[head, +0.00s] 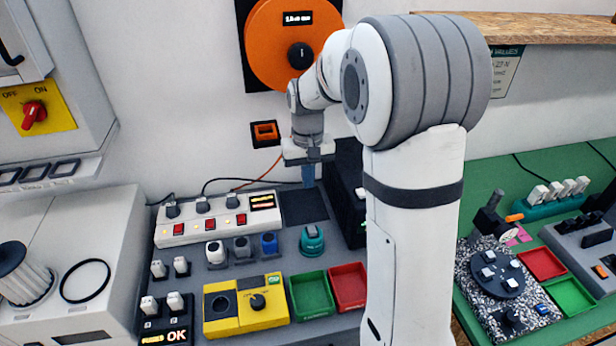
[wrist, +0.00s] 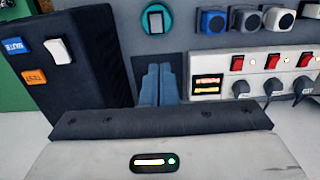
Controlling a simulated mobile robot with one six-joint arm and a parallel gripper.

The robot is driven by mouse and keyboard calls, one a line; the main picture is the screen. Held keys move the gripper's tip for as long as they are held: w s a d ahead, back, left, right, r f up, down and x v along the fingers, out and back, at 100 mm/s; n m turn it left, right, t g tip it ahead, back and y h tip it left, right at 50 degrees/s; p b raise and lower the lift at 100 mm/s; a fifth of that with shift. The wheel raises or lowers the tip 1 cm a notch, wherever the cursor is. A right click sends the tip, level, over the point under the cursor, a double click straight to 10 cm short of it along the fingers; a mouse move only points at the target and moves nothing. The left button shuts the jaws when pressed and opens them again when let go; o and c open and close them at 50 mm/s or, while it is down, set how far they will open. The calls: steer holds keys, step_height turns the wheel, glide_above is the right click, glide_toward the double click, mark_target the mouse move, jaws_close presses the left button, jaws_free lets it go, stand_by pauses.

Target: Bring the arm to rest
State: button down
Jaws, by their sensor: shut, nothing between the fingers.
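My gripper (head: 308,182) hangs pointing down in the head view, above the back of the grey bench panel, near a dark flat pad (head: 304,208). Its two blue fingers lie together with nothing between them; they also show in the wrist view (wrist: 156,70). My arm is bent, rising on the right of the head view and reaching left and back toward the wall. It hides part of the bench behind it.
A white power strip (head: 170,236) with red switches stands left of the gripper. A black box (head: 346,185) stands close on its right. A teal round holder (head: 312,241), a green tray (head: 311,294) and a red tray (head: 347,287) lie in front. An orange spool (head: 275,40) hangs behind.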

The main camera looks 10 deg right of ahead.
steer(key=shift+r, duration=0.5)
